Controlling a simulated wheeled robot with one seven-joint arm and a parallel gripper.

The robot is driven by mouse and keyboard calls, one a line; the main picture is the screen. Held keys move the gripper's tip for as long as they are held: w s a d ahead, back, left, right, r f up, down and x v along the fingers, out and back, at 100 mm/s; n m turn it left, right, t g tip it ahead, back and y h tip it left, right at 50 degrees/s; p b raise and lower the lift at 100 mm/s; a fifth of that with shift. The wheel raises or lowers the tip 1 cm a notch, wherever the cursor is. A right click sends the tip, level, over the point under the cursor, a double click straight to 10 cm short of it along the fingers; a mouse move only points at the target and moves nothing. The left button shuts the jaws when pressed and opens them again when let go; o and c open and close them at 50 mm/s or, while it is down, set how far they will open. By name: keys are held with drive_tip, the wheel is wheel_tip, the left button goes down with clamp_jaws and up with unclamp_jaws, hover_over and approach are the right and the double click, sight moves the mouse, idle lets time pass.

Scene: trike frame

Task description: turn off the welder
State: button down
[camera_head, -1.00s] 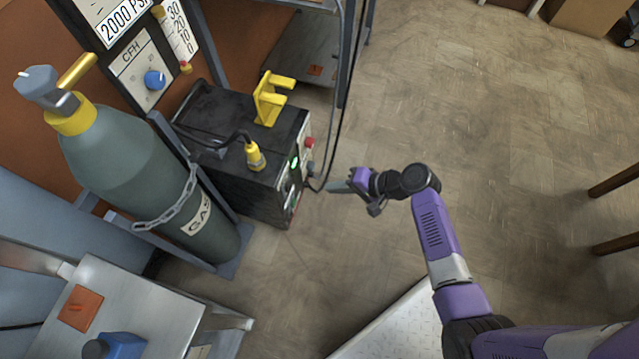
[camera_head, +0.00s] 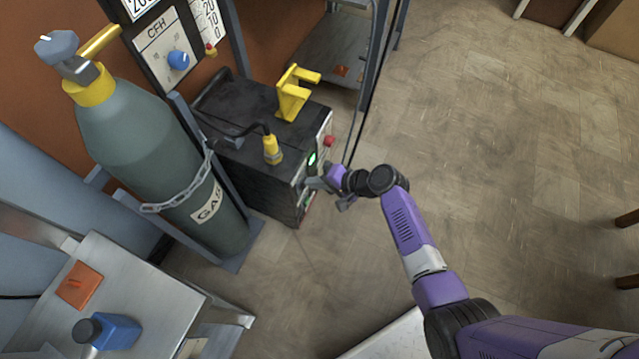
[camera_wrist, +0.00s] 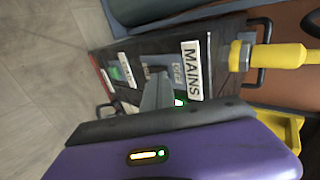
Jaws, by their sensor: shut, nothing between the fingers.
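The welder (camera_head: 252,108) is a black box on the floor with a yellow bracket and a yellow plug on top. A green light (camera_head: 312,157) glows on its front panel, beside a red knob (camera_head: 329,140). My gripper (camera_head: 314,183) is shut and empty, its tip at the front panel just below the green light; I cannot tell whether it touches. In the wrist view the grey fingers (camera_wrist: 153,92) point at the panel, next to a MAINS label (camera_wrist: 192,72). A lit green part (camera_wrist: 180,101) shows beside that label, partly hidden by my gripper.
A chained gas cylinder (camera_head: 150,145) stands left of the welder. A metal table (camera_head: 150,290) with an orange item and a blue item is at the lower left. Cables hang by the shelf post beyond the welder.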

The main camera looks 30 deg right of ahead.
drive_tip(key=shift+w+a+r, duration=0.1)
drive_tip(key=shift+w+a, duration=0.1)
drive_tip(key=shift+w, duration=0.15)
drive_tip(key=shift+r+p, duration=0.2)
drive_tip(key=shift+p, duration=0.1)
drive_tip(key=shift+r+p, duration=0.65)
drive_tip(key=p+v, duration=0.2)
drive_tip(key=v, duration=0.5)
drive_tip(key=shift+s+d+r, duration=0.2)
drive_tip(key=shift+s, duration=0.1)
